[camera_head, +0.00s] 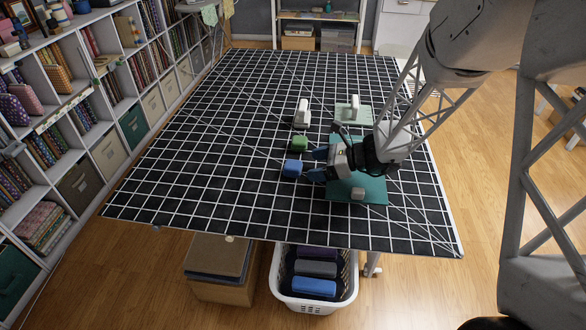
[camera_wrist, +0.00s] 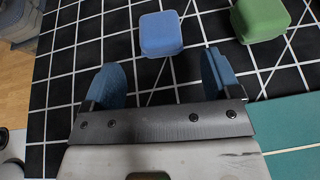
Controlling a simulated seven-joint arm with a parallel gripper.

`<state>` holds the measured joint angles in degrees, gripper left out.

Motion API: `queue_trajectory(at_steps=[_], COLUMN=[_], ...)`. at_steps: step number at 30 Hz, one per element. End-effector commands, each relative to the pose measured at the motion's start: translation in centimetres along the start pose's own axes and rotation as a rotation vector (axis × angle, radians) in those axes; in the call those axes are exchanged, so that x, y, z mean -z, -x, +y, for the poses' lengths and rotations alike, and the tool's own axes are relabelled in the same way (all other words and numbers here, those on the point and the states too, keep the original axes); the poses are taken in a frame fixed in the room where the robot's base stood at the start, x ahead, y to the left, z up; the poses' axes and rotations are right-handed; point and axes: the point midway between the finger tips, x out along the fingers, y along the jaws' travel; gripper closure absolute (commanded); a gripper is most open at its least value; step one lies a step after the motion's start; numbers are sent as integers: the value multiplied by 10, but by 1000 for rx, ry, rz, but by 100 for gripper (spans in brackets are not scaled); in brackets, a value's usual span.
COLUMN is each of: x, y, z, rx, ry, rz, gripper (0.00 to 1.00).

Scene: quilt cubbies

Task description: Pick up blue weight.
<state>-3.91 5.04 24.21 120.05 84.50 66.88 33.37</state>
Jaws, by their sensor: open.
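The blue weight (camera_head: 292,168) is a small rounded block on the black gridded table. It also shows in the wrist view (camera_wrist: 160,34), ahead of my fingertips and roughly between them across the picture. My gripper (camera_head: 315,165) is just to the right of the blue weight in the head view. In the wrist view its two blue fingers (camera_wrist: 162,82) are spread apart with nothing between them. I see a gap between the fingertips and the weight.
A green block (camera_head: 299,144) lies close behind the blue weight. A white object (camera_head: 302,112) stands farther back. A teal mat (camera_head: 370,192) with a small grey block (camera_head: 357,194) and a pale green board (camera_head: 344,113) lie right. The table's left side is clear.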

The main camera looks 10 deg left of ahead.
Motion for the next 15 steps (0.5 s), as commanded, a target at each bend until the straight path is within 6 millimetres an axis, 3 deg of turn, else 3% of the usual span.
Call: queue_trajectory(at_steps=[8, 15], x=[0, -2], y=[-6, -28], z=[0, 0], rx=[-1, -2], ry=[0, 0], rz=[0, 0], gripper=[17, 17])
